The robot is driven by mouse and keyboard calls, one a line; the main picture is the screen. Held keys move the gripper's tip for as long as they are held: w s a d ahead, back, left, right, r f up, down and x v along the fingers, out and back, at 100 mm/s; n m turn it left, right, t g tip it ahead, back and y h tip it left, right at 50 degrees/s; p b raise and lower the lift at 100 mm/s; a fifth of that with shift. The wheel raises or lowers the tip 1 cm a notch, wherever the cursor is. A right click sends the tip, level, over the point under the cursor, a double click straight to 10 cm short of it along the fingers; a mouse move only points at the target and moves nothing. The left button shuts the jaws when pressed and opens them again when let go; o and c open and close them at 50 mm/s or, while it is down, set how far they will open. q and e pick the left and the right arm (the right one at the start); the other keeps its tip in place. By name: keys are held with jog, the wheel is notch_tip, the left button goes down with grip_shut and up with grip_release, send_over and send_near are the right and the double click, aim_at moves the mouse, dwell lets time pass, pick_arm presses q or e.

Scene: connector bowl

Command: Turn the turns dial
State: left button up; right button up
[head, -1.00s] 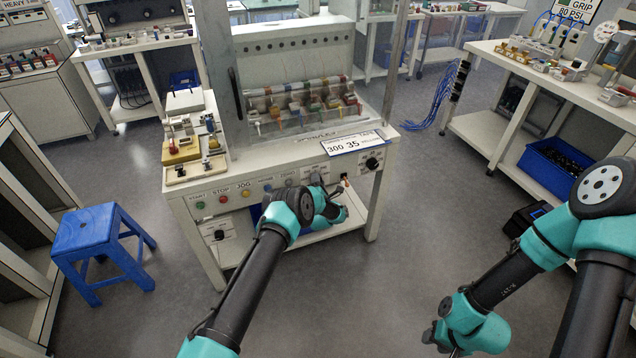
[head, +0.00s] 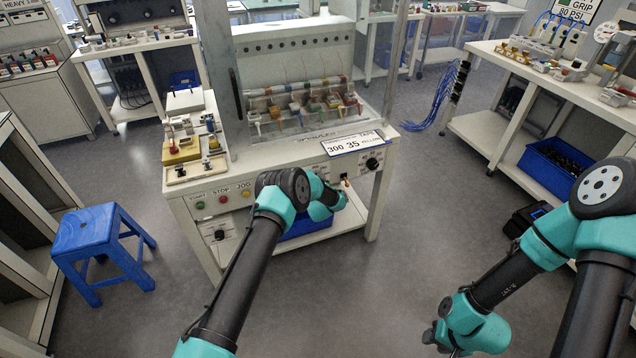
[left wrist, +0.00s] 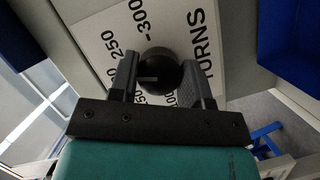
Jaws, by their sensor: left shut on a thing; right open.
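The turns dial (left wrist: 160,74) is a round black knob with a pale pointer line, on a white plate marked "TURNS" with a printed number scale, in the left wrist view. My left gripper (left wrist: 160,88) has its two fingers on either side of the dial and is shut on it. In the head view my left gripper (head: 328,199) is at the front of the white machine (head: 290,140), and I cannot make out the dial there. My right gripper (head: 437,338) is open and empty, low at the lower right, away from the machine.
The machine's front carries coloured buttons (head: 223,198), another black knob (head: 372,163) and a "300 35" sign (head: 352,143). A blue bin (head: 305,226) sits on its lower shelf. A blue stool (head: 100,240) stands at left. The floor at centre right is clear.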

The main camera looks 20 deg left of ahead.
pick_arm(q)
jog(key=shift+r+m+g+y, duration=0.1)
jog(key=shift+m+g+y, duration=0.55)
jog(key=shift+m, duration=1.05)
jog(key=shift+f+m+g+y, duration=0.1)
jog(key=shift+m+g+y, duration=0.6)
jog(key=shift+m, duration=1)
jog(key=shift+r+m+g+y, duration=0.1)
jog(key=shift+m+g+y, duration=0.25)
jog(key=shift+m+g, duration=1)
jog(key=shift+m+t, duration=0.4)
jog(key=shift+m, duration=0.05)
jog(key=shift+w, duration=0.1)
jog(key=o, duration=0.9)
jog(key=shift+d, duration=0.15)
jog(key=v, duration=1.7)
jog(key=shift+d, duration=0.2)
